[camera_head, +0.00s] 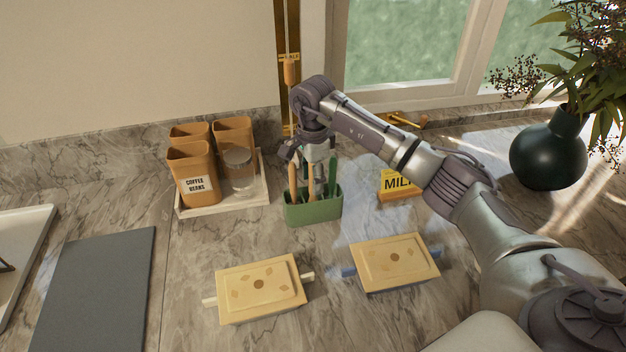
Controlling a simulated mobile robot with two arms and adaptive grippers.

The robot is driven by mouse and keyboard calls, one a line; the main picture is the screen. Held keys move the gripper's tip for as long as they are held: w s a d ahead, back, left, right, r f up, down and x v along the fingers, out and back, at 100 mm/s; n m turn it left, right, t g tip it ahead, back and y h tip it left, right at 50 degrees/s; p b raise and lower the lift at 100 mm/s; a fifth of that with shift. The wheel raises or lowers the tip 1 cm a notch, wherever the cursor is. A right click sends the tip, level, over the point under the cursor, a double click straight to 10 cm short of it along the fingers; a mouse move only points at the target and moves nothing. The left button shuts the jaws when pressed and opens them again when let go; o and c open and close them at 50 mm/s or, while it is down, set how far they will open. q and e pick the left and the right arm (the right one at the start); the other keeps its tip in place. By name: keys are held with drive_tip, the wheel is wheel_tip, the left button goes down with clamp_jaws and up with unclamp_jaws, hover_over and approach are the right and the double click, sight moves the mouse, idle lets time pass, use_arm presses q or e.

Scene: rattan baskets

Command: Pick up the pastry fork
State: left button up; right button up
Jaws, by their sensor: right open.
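A green holder (313,208) stands on the marble counter with several upright utensils in it. One has a tan handle (293,182) and one has a green handle (332,178). I cannot tell which, if any, is the pastry fork, as their lower ends are hidden in the holder. My right gripper (316,166) points down just above the holder, open, with its fingers around or close to the utensil tops; contact cannot be made out. My left gripper is not in view.
Two yellow patterned boxes (259,288) (395,262) lie in front, with ends of thin items showing beside them. Orange canisters (193,176) and a glass jar (239,172) stand on a tray at left. A milk label (397,182) and dark vase (548,156) are right.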

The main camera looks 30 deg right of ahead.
drive_tip(key=shift+c, duration=0.2)
clamp_jaws()
drive_tip(key=shift+r, duration=0.1)
